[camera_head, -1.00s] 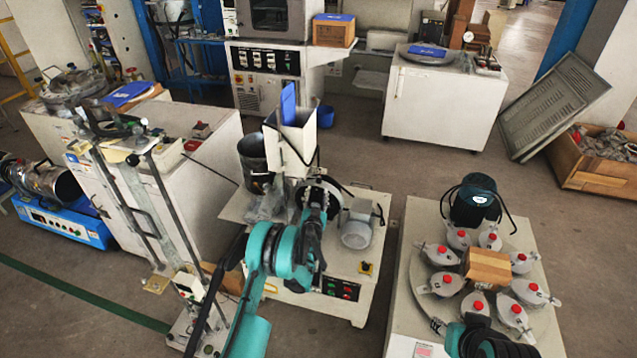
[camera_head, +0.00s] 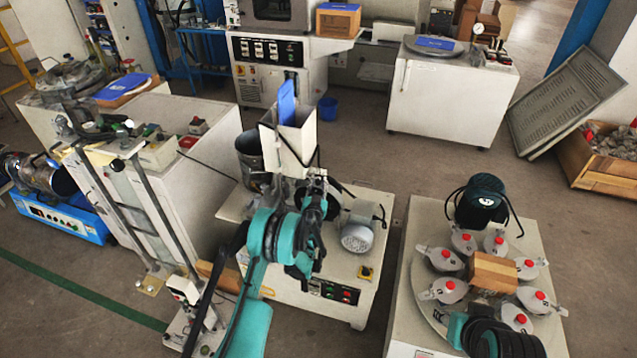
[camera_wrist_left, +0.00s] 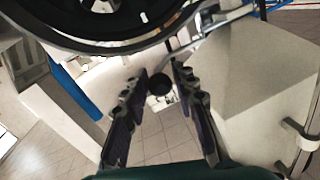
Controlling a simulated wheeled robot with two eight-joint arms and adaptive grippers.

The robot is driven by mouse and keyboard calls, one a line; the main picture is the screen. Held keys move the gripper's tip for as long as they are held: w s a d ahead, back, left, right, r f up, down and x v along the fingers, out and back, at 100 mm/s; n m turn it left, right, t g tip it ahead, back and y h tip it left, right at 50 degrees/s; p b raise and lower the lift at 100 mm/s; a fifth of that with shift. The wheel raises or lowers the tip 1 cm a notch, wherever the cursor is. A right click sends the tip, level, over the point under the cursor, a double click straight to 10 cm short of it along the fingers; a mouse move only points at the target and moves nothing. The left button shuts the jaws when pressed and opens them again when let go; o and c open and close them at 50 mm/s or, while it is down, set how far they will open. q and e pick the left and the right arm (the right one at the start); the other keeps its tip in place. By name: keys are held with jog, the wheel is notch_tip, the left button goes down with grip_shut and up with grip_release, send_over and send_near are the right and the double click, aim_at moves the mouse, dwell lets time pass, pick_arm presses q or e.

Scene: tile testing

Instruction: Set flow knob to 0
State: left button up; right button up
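A small round black knob (camera_wrist_left: 159,84) shows in the left wrist view, between the fingertips of my left gripper (camera_wrist_left: 157,82). The fingers are apart, and I cannot tell whether either touches it. In the head view my left gripper (camera_head: 318,190) is beside the machine with the white hopper (camera_head: 291,142), just below and right of the hopper. My arm hides much of that machine there, and no flow knob can be made out. Its markings and setting cannot be read. My right gripper is not visible; only part of my right arm shows at the bottom right.
A large dark ring (camera_wrist_left: 95,25) fills the top of the wrist view. A grey motor (camera_head: 357,239) sits on the hopper machine, right of my left arm. A round table (camera_head: 436,303) with red-capped pots stands at the right.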

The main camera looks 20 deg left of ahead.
pick_arm(q)
grip_shut()
jog(key=shift+w+a, duration=0.1)
jog(key=shift+a, duration=1.25)
jog(key=o, duration=0.6)
grip_release()
jog(key=shift+a, duration=0.15)
